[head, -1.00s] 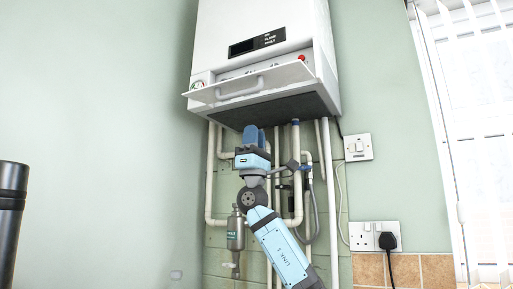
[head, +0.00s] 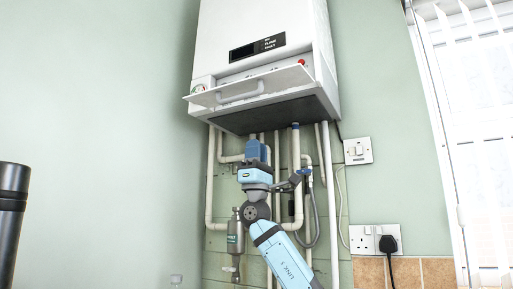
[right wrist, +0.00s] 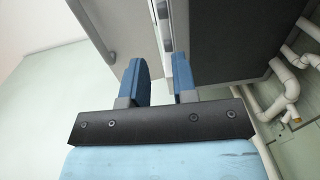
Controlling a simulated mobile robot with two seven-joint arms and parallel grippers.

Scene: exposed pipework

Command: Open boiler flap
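The white boiler flap (head: 285,82) hangs tilted outward at the bottom front of the boiler (head: 225,40), with a strip of the control panel showing behind it. A grey bar handle (head: 240,93) is on the flap. My right gripper (head: 256,148) is below the boiler's dark underside, pointing up and apart from the flap and handle. In the right wrist view its two blue fingers (right wrist: 160,80) are apart with nothing held between them. The flap (right wrist: 115,25) shows there beyond the left finger. My left gripper is not in view.
Cream pipes (head: 211,180) run down the wall behind my right arm, with a grey cylinder fitting (head: 235,235) among them. A switch (head: 358,150) and a socket with a black plug (head: 388,242) are on the wall to the right. The left wall is clear.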

